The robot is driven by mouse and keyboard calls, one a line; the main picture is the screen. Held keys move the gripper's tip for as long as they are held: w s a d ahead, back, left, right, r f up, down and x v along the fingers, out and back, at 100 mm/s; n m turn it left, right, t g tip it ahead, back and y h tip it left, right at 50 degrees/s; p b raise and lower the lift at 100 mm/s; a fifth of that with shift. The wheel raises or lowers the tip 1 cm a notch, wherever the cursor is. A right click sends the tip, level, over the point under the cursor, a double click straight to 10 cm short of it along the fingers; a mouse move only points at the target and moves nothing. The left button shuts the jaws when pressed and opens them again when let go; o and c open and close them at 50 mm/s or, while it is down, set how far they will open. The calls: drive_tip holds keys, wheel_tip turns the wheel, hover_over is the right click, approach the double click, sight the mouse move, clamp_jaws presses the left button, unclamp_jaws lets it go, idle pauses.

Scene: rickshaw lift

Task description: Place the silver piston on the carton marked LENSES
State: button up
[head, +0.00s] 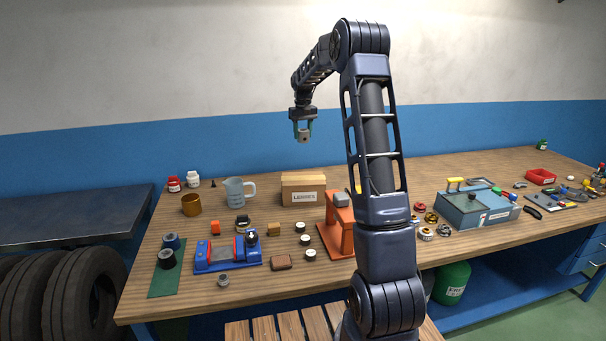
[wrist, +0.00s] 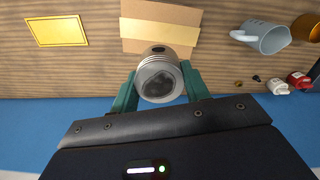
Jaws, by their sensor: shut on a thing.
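My gripper (head: 303,131) is shut on the silver piston (head: 303,138) and holds it in the air above the back of the workbench. In the wrist view the piston (wrist: 158,76) sits between the two green fingers, with its hollow end towards the camera. The carton marked LENSES (head: 303,190) stands on the bench below the gripper, its label facing the front. In the wrist view the carton (wrist: 160,30) shows just beyond the piston, which covers part of its edge. The piston is well apart from the carton in the head view.
A grey measuring jug (head: 236,191) and a brown mug (head: 191,205) stand left of the carton. An orange press (head: 338,225) stands in front and to the right. A blue vise (head: 228,252) and several small parts lie nearer the front. The blue wall (head: 230,150) is close behind.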

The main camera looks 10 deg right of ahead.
wheel_tip(320, 180, down, 17)
drive_tip(key=shift+f, duration=0.15)
idle(0.5)
drive_tip(key=shift+f, duration=0.1)
drive_tip(key=o, duration=1)
drive_tip(key=shift+o, duration=0.2)
